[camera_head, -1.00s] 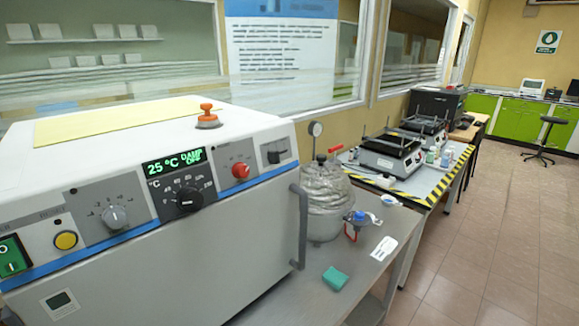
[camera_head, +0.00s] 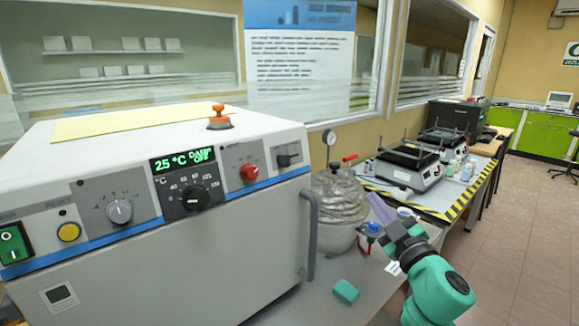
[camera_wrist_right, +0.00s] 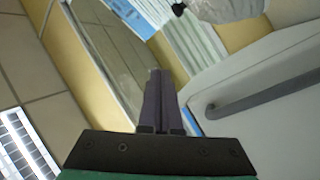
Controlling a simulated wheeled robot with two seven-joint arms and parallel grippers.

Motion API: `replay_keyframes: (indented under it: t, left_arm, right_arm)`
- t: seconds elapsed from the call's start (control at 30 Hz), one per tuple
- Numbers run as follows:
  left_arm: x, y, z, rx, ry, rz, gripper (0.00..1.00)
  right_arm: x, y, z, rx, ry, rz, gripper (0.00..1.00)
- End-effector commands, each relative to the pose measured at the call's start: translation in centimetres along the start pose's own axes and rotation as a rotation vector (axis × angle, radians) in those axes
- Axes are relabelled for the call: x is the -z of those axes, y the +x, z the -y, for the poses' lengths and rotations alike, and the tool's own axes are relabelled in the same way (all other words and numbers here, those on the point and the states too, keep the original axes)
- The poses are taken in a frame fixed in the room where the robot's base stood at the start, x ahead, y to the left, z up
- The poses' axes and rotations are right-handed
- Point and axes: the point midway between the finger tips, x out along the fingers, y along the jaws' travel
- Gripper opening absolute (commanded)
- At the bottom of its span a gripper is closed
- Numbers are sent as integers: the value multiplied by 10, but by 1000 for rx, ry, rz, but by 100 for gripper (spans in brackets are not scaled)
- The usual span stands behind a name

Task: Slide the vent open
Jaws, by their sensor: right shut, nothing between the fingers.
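The oven (camera_head: 240,215) fills the left half of the head view. On its front panel, at the right end, is a small dark slider (camera_head: 286,158) in a grey plate, which looks like the vent control; its label is too small to read. My right gripper (camera_head: 372,197) is shut and empty, raised to the right of the oven, beyond its door handle (camera_head: 312,235). In the right wrist view the shut fingers (camera_wrist_right: 156,76) point into free space. The door handle (camera_wrist_right: 255,98) shows there at the right. My left gripper is in neither view.
A green block (camera_head: 345,291) lies near the bench's front. An orange-topped piece (camera_head: 219,118) sits on the oven's top. The space before the front panel is clear.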

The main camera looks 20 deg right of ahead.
Motion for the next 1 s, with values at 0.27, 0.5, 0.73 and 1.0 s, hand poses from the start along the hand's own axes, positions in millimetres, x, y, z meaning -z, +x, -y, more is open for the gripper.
replay_keyframes:
  t: [0.27,0.5,0.73,1.0]
  left_arm:
    - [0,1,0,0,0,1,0]
    - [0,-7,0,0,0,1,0]
    - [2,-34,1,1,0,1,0]
    - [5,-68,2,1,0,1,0]
  right_arm:
    - [162,-20,5,402,-598,-642,0]
    - [171,-22,18,510,-690,-665,0]
    - [187,3,36,506,-687,-665,0]
    - [202,31,60,503,-682,-663,0]
